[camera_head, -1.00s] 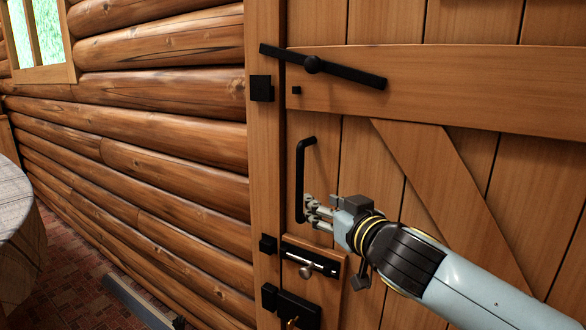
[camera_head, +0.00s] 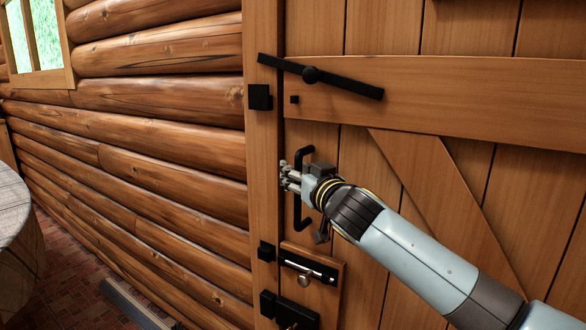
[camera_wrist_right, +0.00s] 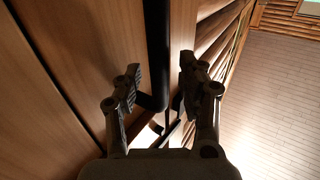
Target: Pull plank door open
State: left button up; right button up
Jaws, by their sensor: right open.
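The plank door (camera_head: 450,100) stands flush with its frame and looks shut. Its black pull handle (camera_head: 297,212) is an upright bar near the left edge. My right gripper (camera_head: 288,176) is at the upper half of the handle, hiding part of it. In the right wrist view my fingers (camera_wrist_right: 160,82) are open, with the handle bar (camera_wrist_right: 157,45) between them, nearer the left finger. Whether either finger touches it I cannot tell. The black latch bar (camera_head: 345,83) is tilted, its left end above the keeper (camera_head: 260,97). My left gripper is not in view.
Below the handle are a sliding bolt (camera_head: 308,266) and a black lock box (camera_head: 297,312). The log wall (camera_head: 150,140) runs left of the door frame (camera_head: 263,180). A round table (camera_head: 14,225) with a cloth stands at the far left.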

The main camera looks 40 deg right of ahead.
grip_shut()
jog(key=shift+a, duration=0.15)
dwell(0.4)
